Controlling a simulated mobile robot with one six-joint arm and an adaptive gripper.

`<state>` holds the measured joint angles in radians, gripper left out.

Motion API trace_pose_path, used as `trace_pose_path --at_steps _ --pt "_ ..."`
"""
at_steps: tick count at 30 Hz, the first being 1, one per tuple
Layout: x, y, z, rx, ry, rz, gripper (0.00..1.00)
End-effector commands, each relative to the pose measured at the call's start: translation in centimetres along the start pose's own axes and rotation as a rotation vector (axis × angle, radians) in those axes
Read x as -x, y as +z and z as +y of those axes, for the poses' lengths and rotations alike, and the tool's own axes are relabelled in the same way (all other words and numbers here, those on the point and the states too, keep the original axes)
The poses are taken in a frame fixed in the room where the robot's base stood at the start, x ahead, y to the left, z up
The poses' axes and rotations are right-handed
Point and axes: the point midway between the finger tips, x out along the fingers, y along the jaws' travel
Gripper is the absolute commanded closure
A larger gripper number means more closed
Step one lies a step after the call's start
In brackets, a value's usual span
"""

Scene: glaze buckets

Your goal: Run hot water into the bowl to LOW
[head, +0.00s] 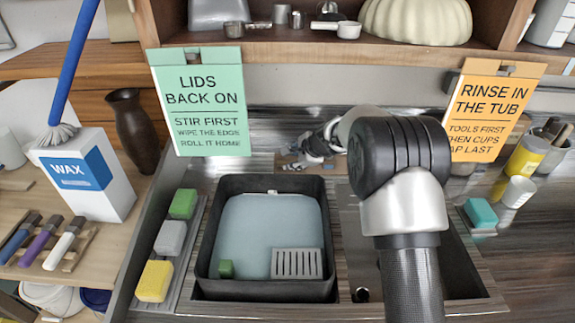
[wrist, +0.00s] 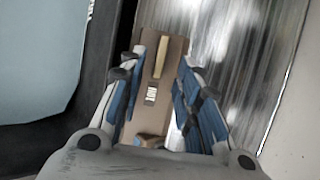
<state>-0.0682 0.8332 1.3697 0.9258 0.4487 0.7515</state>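A black rectangular basin (head: 213,235) holds pale blue water and appears to be the bowl; no LOW mark is readable. My gripper (head: 306,153) is behind the basin's back right edge, beside a small brown plate (head: 284,160). In the wrist view, my gripper (wrist: 161,60) has its blue-padded fingers apart. The brown plate (wrist: 172,88) shows between and beyond them, with a tan bar (wrist: 160,57) and a small white label (wrist: 151,95) that seems to read HOT. No touch between fingers and bar is visible. My wrist hides part of the tap area.
A green sign (head: 200,100) and an orange sign (head: 488,110) hang behind. My arm covers much of the right-hand sink (head: 458,268).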

Motion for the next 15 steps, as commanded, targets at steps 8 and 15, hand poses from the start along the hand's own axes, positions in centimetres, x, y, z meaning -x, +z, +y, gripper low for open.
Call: trace_pose_path --at_steps 8,15 --pt "-4.2 0.0 0.0 0.001 0.0 0.0 0.69" --pt "-4.9 0.0 0.0 0.001 -0.001 0.0 0.69"
